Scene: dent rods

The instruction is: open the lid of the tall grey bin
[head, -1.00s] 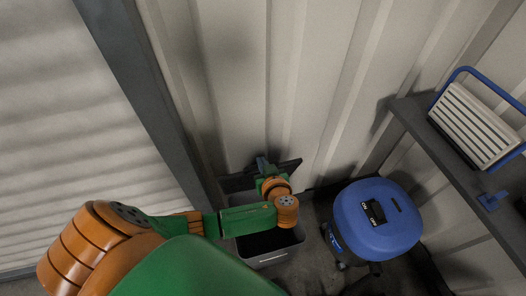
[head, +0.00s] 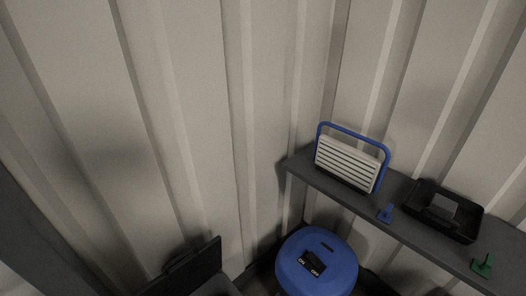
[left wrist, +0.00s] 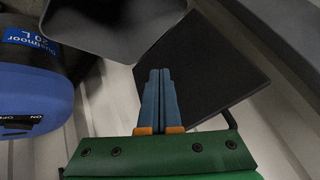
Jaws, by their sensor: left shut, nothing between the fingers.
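The tall grey bin shows in the left wrist view (left wrist: 115,28) at the top, with its dark opening towards me. Its dark flat lid (left wrist: 222,72) stands swung up away from the opening. In the head view the raised lid (head: 192,268) shows at the bottom edge, near the wall, and most of the bin is out of frame. My left gripper (left wrist: 160,75) is shut and empty, its blue fingers in front of the lid; I cannot tell whether they touch it. My right gripper is in neither view.
A blue vacuum (head: 317,262) stands right of the bin and also shows in the left wrist view (left wrist: 35,85). A dark shelf (head: 405,226) on the right carries a white-and-blue slatted unit (head: 346,164) and a black tray (head: 425,222). Ribbed wall stands close behind the bin.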

